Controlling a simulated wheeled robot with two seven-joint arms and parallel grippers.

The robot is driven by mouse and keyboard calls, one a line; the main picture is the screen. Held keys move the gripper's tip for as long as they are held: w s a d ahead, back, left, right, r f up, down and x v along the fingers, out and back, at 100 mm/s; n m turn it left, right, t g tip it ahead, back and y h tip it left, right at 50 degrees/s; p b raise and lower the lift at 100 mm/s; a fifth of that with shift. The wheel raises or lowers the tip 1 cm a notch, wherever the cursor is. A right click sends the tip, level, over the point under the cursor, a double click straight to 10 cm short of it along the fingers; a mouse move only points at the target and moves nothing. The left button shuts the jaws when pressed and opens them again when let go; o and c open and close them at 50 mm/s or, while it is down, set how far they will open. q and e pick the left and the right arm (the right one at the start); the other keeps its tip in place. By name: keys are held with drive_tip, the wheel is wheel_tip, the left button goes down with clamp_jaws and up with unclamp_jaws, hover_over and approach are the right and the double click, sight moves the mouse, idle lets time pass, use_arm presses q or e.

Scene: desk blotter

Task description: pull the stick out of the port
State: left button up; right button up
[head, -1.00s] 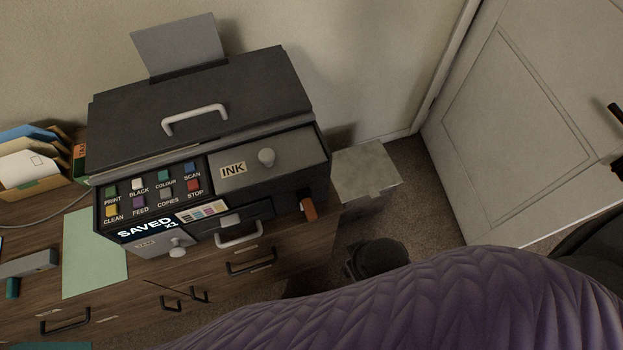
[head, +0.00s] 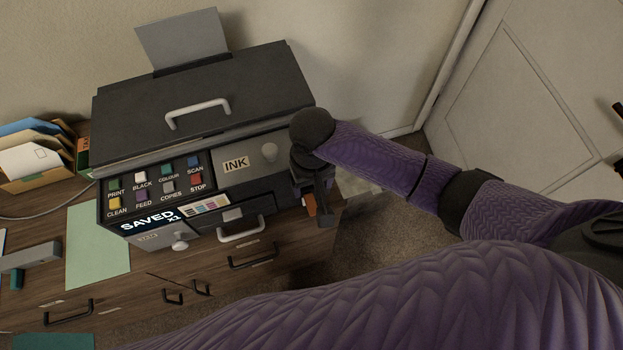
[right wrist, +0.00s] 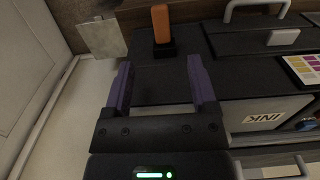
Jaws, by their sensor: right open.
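The orange-brown stick (head: 311,206) stands out of the lower right front of the dark printer (head: 200,100), partly hidden behind my right gripper in the head view. In the right wrist view the orange stick (right wrist: 161,22) is seated in a black port piece (right wrist: 165,49). My right gripper (head: 324,212) is over the printer's right front corner. In the right wrist view its purple fingers (right wrist: 159,64) are wide apart with nothing between them. The stick lies beyond the fingertips, roughly in line with the gap. My left gripper is out of view.
The printer stands on a wooden desk (head: 220,270) with drawer handles in front. A pale green sheet (head: 97,245) and a file holder (head: 40,170) are to the left. A light door (head: 540,110) is at the right, with open floor before it.

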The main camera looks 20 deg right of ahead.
sight(312, 205)
wheel_tip(312, 205, down, 9)
drive_tip(key=b, duration=0.3)
drive_tip(key=shift+r+b, duration=0.1)
drive_tip(key=shift+b, duration=0.3)
drive_tip(key=shift+r, duration=0.1)
clamp_jaws()
